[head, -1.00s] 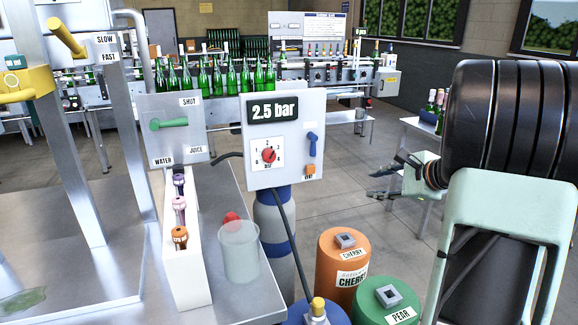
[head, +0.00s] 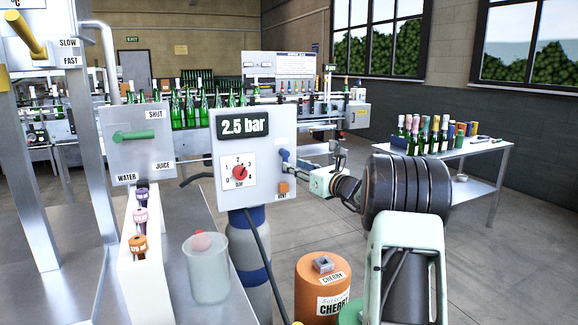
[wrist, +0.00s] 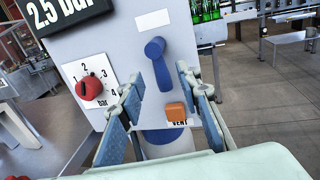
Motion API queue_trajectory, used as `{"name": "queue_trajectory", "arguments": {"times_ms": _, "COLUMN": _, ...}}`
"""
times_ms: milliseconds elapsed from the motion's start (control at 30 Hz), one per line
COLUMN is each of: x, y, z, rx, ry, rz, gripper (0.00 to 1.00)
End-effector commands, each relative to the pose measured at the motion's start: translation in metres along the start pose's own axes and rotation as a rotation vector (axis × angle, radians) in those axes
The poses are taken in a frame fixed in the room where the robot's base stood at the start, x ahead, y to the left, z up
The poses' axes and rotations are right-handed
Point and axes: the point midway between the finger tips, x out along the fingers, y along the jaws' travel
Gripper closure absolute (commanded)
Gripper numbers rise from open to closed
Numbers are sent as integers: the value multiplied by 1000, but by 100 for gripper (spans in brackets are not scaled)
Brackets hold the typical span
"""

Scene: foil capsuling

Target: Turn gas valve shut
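The gas valve is a blue lever (head: 285,156) on the right side of the grey panel (head: 222,195) that reads 2.5 bar. In the wrist view the lever (wrist: 159,62) hangs down from its round pivot. My gripper (wrist: 162,80) is open, with one blue-padded finger on each side of the lever's lower part. A gap shows on both sides, so the fingers appear apart from it. In the head view my gripper (head: 301,164) is close to the panel's right edge and partly hides the lever.
An orange VENT button (wrist: 176,111) sits just below the lever, near the right finger. A red pressure knob (wrist: 90,88) is left of the lever. A gas cylinder (head: 247,243) stands beneath the panel. An orange CHERRY drum (head: 313,290) stands below my arm.

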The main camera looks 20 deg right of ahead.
Motion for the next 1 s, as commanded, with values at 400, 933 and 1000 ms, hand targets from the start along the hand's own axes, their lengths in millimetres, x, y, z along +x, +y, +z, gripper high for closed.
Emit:
{"name": "queue_trajectory", "arguments": {"times_ms": 400, "x": 38, "y": 0, "z": 0, "rx": 0, "ry": 1, "rz": 0, "gripper": 68}}
{"name": "queue_trajectory", "arguments": {"times_ms": 933, "x": 38, "y": 0, "z": 0, "rx": -1, "ry": 1, "rz": -1, "gripper": 98}}
{"name": "queue_trajectory", "arguments": {"times_ms": 1000, "x": 38, "y": 0, "z": 0, "rx": -1, "ry": 1, "rz": -1, "gripper": 100}}
